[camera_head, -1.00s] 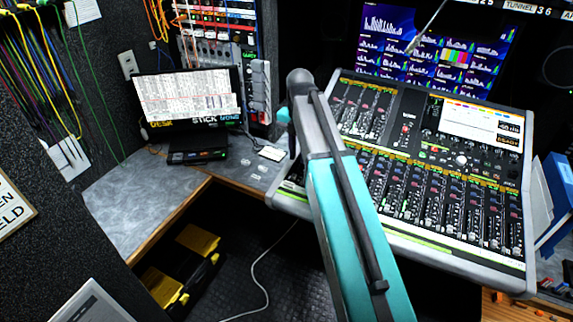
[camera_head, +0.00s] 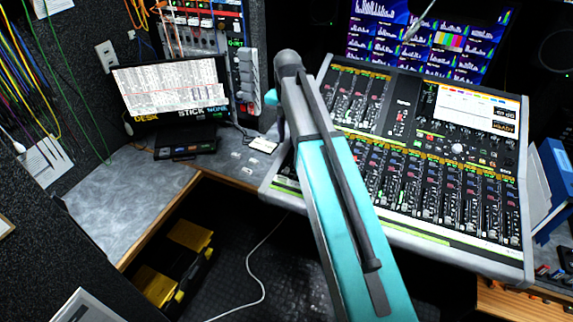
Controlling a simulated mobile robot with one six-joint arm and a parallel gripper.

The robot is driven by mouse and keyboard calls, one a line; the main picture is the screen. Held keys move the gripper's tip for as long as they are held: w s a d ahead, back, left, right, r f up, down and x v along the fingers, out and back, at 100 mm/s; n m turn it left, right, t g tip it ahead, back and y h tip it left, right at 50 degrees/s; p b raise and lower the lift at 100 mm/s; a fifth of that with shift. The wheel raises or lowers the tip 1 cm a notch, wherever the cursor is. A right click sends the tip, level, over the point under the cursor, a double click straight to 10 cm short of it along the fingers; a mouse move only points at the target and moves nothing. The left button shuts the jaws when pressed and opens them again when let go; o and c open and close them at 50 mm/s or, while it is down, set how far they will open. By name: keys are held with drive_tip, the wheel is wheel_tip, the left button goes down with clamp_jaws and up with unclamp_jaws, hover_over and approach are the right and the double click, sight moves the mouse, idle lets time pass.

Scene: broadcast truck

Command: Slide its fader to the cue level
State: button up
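The mixing console (camera_head: 488,258) stands tilted on the desk at the right, with several rows of faders (camera_head: 440,205) across its lower half and more at its upper left. Its small screen (camera_head: 462,104) is lit; the small readouts at its right end are too small to read surely. My teal and grey arm reaches up from the bottom and covers the console's left part. The end of the arm, by the console's left edge, hides my gripper; its fingers cannot be made out. Which fader is meant cannot be told.
A monitor with a printed list (camera_head: 172,90) stands on the grey desk (camera_head: 110,205) at the left, with a black box (camera_head: 185,143) before it. Yellow-lidded cases (camera_head: 190,236) and a white cable (camera_head: 262,270) lie below. A blue binder (camera_head: 557,175) is at the right edge.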

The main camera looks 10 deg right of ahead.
sight(287, 168)
drive_tip(key=shift+f+p, duration=1.6)
drive_tip(key=shift+f, duration=5.05)
clamp_jaws()
